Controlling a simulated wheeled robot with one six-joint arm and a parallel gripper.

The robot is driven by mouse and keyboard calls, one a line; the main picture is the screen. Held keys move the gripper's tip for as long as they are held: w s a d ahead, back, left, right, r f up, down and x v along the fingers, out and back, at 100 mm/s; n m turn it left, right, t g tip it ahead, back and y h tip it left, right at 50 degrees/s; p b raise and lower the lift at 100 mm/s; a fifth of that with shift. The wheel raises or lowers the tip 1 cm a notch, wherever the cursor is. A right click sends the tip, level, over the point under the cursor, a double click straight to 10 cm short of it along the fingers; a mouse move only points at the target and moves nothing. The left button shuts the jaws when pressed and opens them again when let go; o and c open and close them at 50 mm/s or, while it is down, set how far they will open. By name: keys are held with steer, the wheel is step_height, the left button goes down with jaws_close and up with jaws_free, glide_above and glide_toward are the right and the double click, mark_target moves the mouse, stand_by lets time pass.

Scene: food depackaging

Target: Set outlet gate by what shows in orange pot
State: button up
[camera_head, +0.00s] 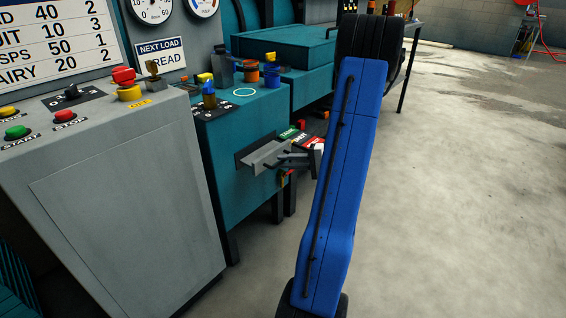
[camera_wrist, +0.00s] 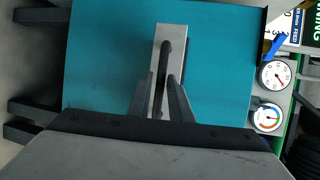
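The orange pot (camera_head: 271,78) stands on top of the teal machine in the head view. What shows inside it is too small to make out. A grey outlet plate (camera_head: 262,156) juts from the front of the teal machine. In the wrist view a pale metal plate (camera_wrist: 178,36) carries a long dark handle (camera_wrist: 164,58). My gripper (camera_head: 287,158) is at the outlet in the head view. In the wrist view its two fingers (camera_wrist: 162,85) stand either side of the handle, apart, with gaps visible.
A grey control cabinet (camera_head: 120,190) with coloured buttons stands at the left. A sign reading NEXT LOAD BREAD (camera_head: 161,54) hangs above. The concrete floor (camera_head: 460,200) at the right is clear.

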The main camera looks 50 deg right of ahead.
steer(key=shift+w+a+f, duration=0.15)
steer(key=shift+w+a, duration=0.15)
steer(key=shift+w, duration=0.35)
jaws_close()
steer(key=s, duration=0.7)
steer(key=shift+s+d, duration=0.2)
steer(key=shift+d, duration=0.05)
jaws_free()
steer(key=shift+s+d, duration=0.1)
steer(key=v, duration=1.7)
